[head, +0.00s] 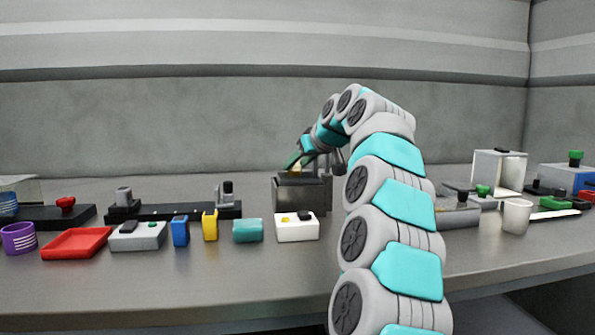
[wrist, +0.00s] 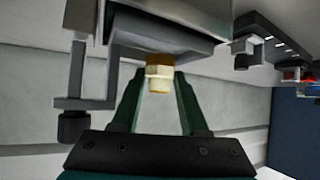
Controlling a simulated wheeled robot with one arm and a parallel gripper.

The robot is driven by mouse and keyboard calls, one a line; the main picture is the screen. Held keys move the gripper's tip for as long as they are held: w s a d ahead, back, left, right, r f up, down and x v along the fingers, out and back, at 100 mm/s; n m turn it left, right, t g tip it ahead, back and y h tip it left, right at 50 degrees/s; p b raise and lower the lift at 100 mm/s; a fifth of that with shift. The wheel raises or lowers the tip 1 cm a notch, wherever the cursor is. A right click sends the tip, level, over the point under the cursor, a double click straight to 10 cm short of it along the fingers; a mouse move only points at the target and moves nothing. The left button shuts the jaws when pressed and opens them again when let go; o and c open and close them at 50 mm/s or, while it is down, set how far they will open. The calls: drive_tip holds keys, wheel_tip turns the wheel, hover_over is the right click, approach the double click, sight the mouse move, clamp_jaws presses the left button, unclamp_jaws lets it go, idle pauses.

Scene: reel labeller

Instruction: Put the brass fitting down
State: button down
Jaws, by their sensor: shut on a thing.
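The brass fitting (wrist: 159,73) shows in the wrist view as a short gold and pale cylinder between the tips of two dark green fingers. My gripper (wrist: 160,78) is shut on it. Behind the fitting in that view is a grey machine part (wrist: 165,35) with a flat plate; I cannot tell whether the fitting touches it. In the head view my gripper (head: 296,163) is small and partly hidden by my arm, just above a dark grey box-shaped machine (head: 298,195). The fitting is too small there to make out clearly.
Left on the bench are a red tray (head: 76,243), a purple cup (head: 19,238), a grey button box (head: 138,237), blue (head: 180,231) and yellow (head: 210,225) blocks, a teal block (head: 248,231) and a white button box (head: 298,227). A white cup (head: 516,217) stands right.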

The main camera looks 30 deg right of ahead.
drive_tip(key=shift+f, duration=0.85)
drive_tip(key=shift+f, duration=0.15)
drive_tip(key=c, duration=0.7)
unclamp_jaws()
drive_tip(key=shift+r, duration=0.25)
drive_tip(key=v, duration=1.2)
drive_tip(key=shift+b, duration=0.4)
